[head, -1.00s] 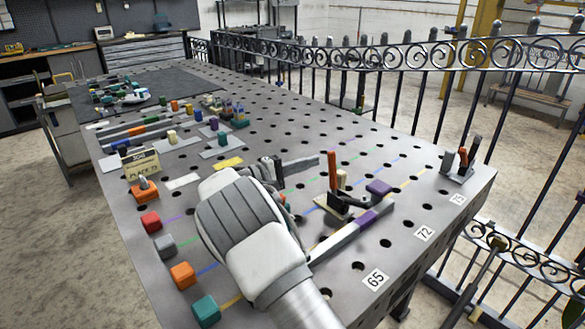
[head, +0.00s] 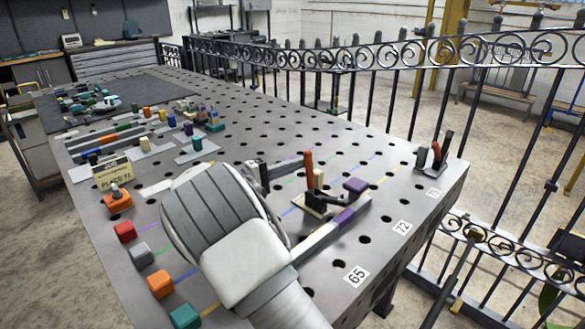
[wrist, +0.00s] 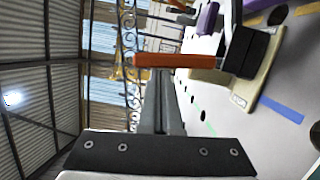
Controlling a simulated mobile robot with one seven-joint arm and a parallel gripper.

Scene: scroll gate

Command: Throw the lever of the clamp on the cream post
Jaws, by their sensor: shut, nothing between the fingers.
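The clamp (head: 315,205) stands on the table, with a pale base, a black body and an upright orange lever (head: 308,170). A cream post (head: 319,177) stands just right of the lever. In the wrist view the orange lever (wrist: 180,61) lies sideways across the picture, ahead of my fingers, and the clamp's black body (wrist: 243,52) is at its right end. My gripper (head: 297,161) is shut and empty, its tips just left of the lever. In the wrist view my gripper (wrist: 162,78) points at the lever; whether they touch is unclear.
A grey bar with a purple band (head: 345,216) and a purple block (head: 355,186) lie right of the clamp. Another levered clamp (head: 434,157) stands near the table's right corner. Coloured blocks, including an orange one (head: 160,284), line the left edge. A scrolled iron fence (head: 400,60) runs behind.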

